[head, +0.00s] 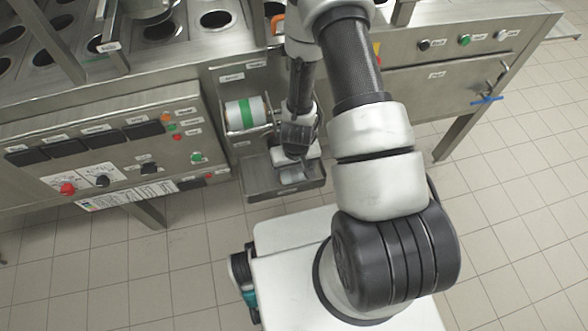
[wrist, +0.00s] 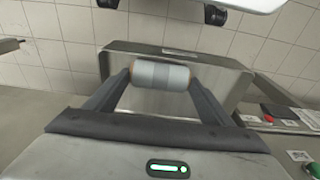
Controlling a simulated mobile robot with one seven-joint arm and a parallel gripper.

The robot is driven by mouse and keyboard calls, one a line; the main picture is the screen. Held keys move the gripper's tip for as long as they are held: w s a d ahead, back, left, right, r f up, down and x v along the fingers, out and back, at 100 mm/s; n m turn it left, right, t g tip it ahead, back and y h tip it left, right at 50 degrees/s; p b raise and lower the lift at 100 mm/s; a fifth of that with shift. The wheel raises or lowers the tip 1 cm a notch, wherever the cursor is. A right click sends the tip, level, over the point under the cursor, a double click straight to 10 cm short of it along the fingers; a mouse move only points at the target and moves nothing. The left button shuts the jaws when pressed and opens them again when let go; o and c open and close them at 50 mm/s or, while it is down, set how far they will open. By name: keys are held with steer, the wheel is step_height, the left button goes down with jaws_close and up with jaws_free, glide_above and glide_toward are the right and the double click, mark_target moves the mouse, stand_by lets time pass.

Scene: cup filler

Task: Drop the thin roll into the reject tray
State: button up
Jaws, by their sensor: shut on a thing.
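The thin roll (wrist: 161,75) is a short grey cylinder with narrow orange bands near its ends. My gripper (wrist: 160,79) is shut on it, with one finger at each end, in the wrist view. The roll lies level across the picture, in front of the open metal reject tray (wrist: 222,73). In the head view the tray (head: 258,195) hangs low on the machine front, and my gripper (head: 295,158) points down over it. A pale patch there seems to be the roll, partly hidden by my gripper. I cannot tell how high above the tray floor it is.
A larger white roll with a green band (head: 246,113) sits in a recess just above and left of the tray. A button panel (head: 110,165) is to the left. A blue handle (head: 487,100) sticks out at the right. Open tiled floor lies in front.

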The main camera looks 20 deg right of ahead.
mark_target(295, 178)
steer(key=shift+f, duration=0.2)
steer(key=o, duration=1.1)
step_height(295, 178, up, 13)
steer(key=s+p, duration=0.1)
steer(key=p, duration=0.2)
steer(key=shift+s, duration=0.2)
steer(key=shift+r, duration=0.1)
